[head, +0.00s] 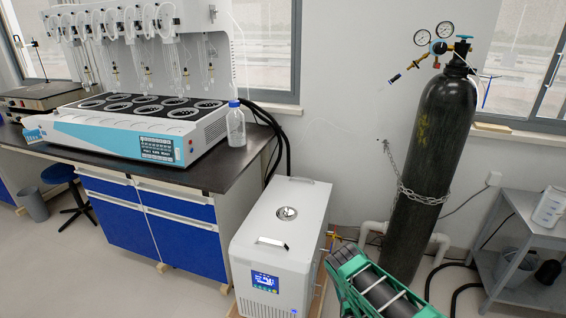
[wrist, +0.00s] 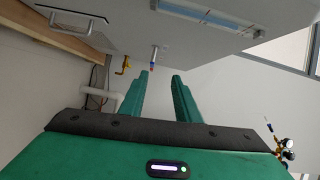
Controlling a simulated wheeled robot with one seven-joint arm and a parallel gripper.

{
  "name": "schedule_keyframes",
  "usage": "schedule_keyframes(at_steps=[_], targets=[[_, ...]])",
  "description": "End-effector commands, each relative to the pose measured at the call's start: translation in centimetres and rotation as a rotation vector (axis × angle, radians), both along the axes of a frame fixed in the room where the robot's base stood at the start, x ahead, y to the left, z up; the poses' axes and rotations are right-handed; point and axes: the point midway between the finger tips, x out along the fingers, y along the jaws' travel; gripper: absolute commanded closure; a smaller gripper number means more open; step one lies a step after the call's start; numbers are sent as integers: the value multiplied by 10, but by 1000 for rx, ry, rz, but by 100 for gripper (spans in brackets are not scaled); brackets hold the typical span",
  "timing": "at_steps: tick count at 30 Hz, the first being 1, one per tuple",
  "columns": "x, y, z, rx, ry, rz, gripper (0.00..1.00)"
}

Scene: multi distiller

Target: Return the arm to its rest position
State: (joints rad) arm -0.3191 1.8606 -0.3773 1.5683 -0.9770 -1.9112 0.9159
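My gripper (wrist: 160,76) shows in the wrist view as two green fingers with a clear gap between them. It is open and nothing is held between the fingers. Green parts of my own arm show at the bottom of the head view, to the right of the white chiller unit (head: 283,225) and in front of the black gas cylinder (head: 432,150). Whether they touch anything cannot be told.
The dark bench (head: 215,172) at left holds the distiller (head: 130,140) and a blue-capped bottle (head: 236,125). A grey shelf (head: 500,270) stands at right. In the wrist view, a brass fitting (wrist: 123,65) and a pale panel (wrist: 120,35) lie beyond the fingers.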

Motion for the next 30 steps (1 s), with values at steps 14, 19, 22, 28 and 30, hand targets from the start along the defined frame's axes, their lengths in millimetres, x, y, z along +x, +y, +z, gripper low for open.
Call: schedule_keyframes(at_steps=[14, 19, 22, 28, 30], targets=[[87, 16, 89, -227, 82, 107, 70], [114, 10, 134, -346, 139, 149, 70], [125, 2, 160, -413, 178, 171, 70], [135, -19, 214, -543, 261, 210, 70], [134, -27, 233, -586, 293, 222, 70]])
